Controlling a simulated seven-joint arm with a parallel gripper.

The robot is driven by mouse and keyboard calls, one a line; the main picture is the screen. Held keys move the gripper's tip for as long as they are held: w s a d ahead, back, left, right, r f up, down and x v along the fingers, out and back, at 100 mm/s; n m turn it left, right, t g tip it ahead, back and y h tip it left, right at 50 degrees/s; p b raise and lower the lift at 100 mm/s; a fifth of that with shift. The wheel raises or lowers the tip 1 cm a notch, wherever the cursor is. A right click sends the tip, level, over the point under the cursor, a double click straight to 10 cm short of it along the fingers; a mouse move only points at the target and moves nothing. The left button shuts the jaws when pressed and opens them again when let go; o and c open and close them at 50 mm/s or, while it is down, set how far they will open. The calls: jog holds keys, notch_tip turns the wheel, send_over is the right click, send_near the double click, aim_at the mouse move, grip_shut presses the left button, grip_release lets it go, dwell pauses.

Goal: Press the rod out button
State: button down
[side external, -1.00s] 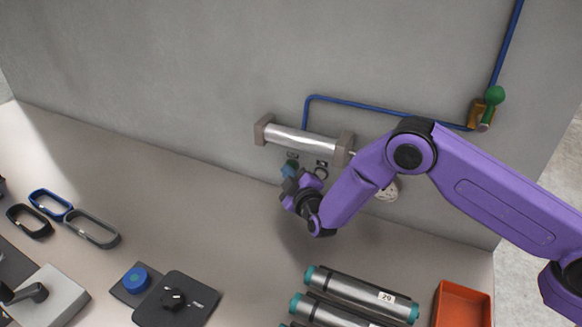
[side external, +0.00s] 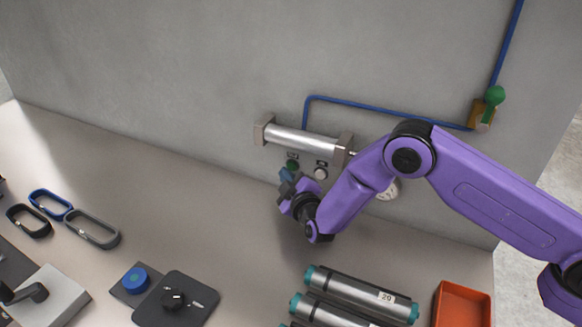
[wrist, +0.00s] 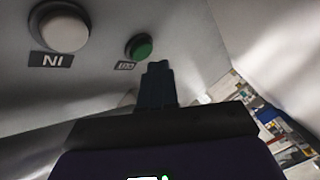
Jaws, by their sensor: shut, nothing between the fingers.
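A green button (side external: 292,166) is on the grey wall below a silver cylinder (side external: 303,139). In the wrist view the green button (wrist: 139,47) has a small label beneath it, too oblique to read surely. A white button (side external: 320,173) is to its right; in the wrist view this white button (wrist: 65,30) has a label reading IN, upside down. My gripper (side external: 286,174) is shut and empty, its tips just below the green button. In the wrist view my gripper's tips (wrist: 158,68) are close beside the green button; I cannot tell whether they touch.
A blue pipe (side external: 380,108) runs along the wall to a green-handled valve (side external: 494,97). A round gauge (side external: 389,190) is partly hidden behind my arm. Metal tubes (side external: 350,288), an orange bin (side external: 462,300) and a black knob box (side external: 175,300) are on the bench. The bench's middle is clear.

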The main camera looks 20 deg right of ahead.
jog(key=shift+s+a, duration=1.8)
jog(key=shift+a, duration=0.05)
